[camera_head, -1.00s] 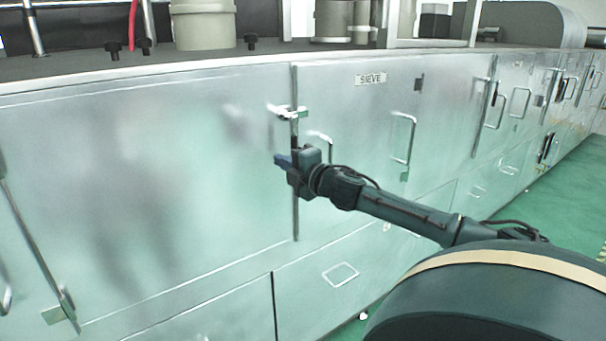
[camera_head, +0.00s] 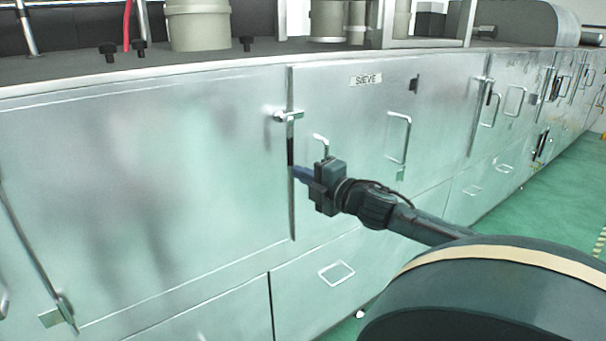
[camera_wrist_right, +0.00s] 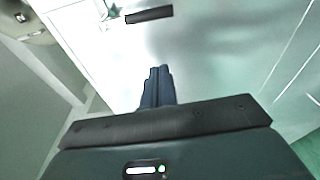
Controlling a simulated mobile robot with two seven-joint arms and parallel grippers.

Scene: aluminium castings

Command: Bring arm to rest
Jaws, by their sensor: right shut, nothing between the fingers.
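My right gripper (camera_head: 302,175) is in front of the metal cabinet (camera_head: 160,170), below a latch handle (camera_head: 289,116) on the door seam. Its blue fingers are together with nothing between them. In the right wrist view the closed fingers (camera_wrist_right: 157,86) point at the cabinet's pale metal face. I cannot tell how much room lies between the fingertips and the door. My right arm (camera_head: 400,217) reaches in from the lower right. My left gripper is not in view.
A loop handle (camera_head: 398,138) is on the door labelled SIEVE (camera_head: 366,80), right of the gripper. The cabinet row runs back to the right with more handles. Green floor (camera_head: 560,200) lies open at the right. Pots and pipes stand on the cabinet top.

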